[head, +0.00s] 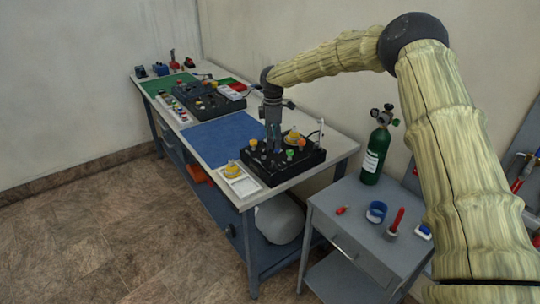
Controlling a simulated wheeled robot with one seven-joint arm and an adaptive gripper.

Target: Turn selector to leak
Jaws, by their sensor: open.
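The black trainer box (264,174) stands at the near right end of the long workbench. Several small knobs sit on its top, with an orange knob (253,143) at the left and a green knob (289,154) near the front right. My gripper (272,148) points down over the middle of the box. It is open, and no object shows between its fingers. Which knob is the selector, and its labels, are too small to tell. My gripper hides part of the box top, and I cannot tell whether the fingertips touch anything.
A green cylinder (372,160) stands on the grey side table (340,235), with a blue ring (376,211) and a red-handled tool (396,221).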

